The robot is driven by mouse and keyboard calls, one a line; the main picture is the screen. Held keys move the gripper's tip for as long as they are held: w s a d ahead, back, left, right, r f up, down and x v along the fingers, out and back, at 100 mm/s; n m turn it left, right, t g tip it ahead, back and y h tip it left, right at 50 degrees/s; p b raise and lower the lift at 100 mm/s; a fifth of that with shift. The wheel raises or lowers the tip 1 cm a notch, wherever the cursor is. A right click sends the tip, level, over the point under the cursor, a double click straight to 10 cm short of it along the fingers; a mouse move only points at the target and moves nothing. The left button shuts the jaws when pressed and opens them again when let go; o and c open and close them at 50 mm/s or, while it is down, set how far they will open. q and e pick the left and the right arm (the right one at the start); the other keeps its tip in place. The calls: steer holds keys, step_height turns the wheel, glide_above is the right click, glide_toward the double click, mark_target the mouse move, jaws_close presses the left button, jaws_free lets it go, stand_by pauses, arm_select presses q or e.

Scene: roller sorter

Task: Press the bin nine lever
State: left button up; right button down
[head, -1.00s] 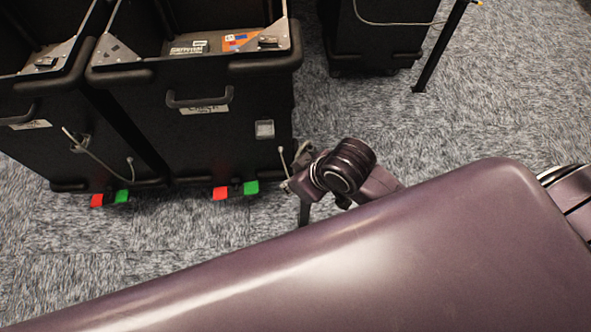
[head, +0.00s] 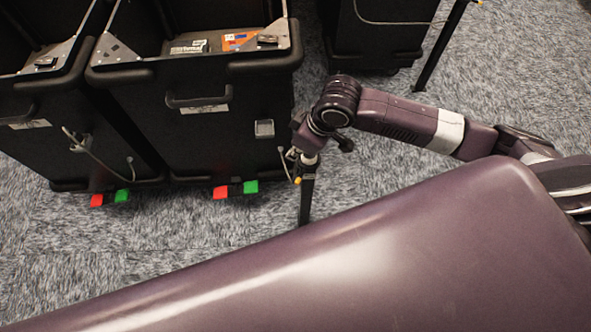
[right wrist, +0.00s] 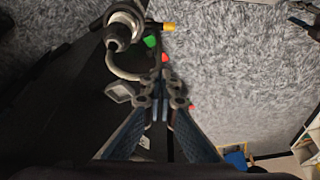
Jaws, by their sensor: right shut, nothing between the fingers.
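Red pedals (head: 221,193) and green pedals (head: 250,187) stick out low at the front of two black bins (head: 215,130); I cannot read which bin is nine. A yellow-tipped part (right wrist: 168,26) with a grey cylinder (right wrist: 125,25) and a cable is at the top of the right wrist view, beyond my fingers. My right gripper (right wrist: 160,85) is shut and empty, its fingertips together near the cable. In the head view its fingers are hard to make out, beside the right bin's front corner. My left gripper is not in view.
A black post (head: 305,200) stands just below my right wrist in the head view. Another dark bin (head: 370,35) and a slanted black post (head: 440,45) stand at the back. Grey carpet (head: 215,235) is open in front of the bins.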

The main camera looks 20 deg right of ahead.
mark_target(300, 176)
step_height(300, 176, down, 10)
steer(key=shift+s+d+p, duration=0.15)
steer(key=shift+p, duration=0.25)
stand_by(0.5)
